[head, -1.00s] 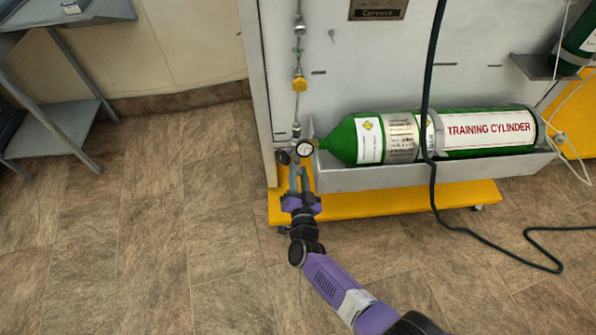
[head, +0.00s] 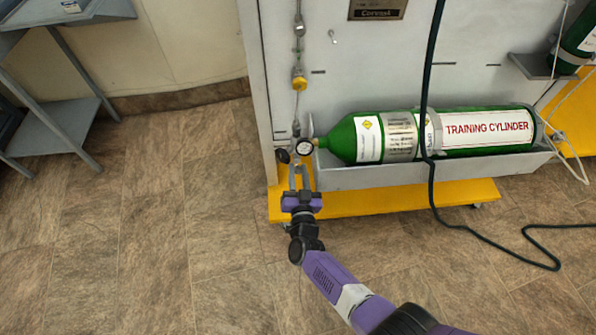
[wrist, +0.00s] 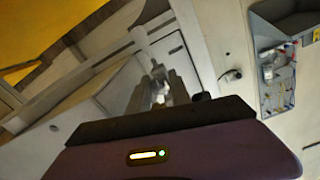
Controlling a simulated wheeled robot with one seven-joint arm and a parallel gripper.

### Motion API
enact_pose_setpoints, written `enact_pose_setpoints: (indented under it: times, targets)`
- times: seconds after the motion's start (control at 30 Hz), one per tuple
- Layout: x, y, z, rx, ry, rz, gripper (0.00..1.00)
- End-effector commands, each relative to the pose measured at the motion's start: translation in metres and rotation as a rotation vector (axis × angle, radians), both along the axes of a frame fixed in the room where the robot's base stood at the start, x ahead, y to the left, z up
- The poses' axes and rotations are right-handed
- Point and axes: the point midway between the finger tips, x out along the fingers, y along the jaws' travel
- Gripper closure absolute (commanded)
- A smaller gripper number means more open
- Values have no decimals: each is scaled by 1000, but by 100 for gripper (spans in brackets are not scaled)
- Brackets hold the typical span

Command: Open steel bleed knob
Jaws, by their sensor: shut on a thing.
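My gripper (head: 299,171) reaches up to the fittings at the left end of the green training cylinder (head: 372,139). In the wrist view its two fingers (wrist: 158,92) are close around a small shiny steel part (wrist: 158,86), which I take to be the steel bleed knob. The fingers hide most of it, and in the head view I cannot make it out. A round white pressure gauge (head: 304,147) sits just above the fingertips. A black knob (head: 283,156) is just to their left.
The cylinder lies in a grey tray (head: 440,175) over a yellow base (head: 400,203). A steel line with a yellow fitting (head: 299,82) runs up the panel. A dark hose (head: 432,90) hangs across the cylinder. The floor at left is clear up to a grey stand (head: 60,120).

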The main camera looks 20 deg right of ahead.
Motion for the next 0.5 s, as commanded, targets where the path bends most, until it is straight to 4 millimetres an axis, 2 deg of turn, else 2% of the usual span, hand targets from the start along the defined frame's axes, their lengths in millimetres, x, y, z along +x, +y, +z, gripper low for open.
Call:
enact_pose_setpoints:
  times: [0.1, 0.13, 0.23, 0.5]
  targets:
    - [-1, 1, -2, -1, 4, 3, 100]
    - [-1, 1, -2, -1, 4, 3, 72]
    - [0, 1, -1, 0, 4, 3, 54]
    - [0, 0, 0, 0, 1, 1, 54]
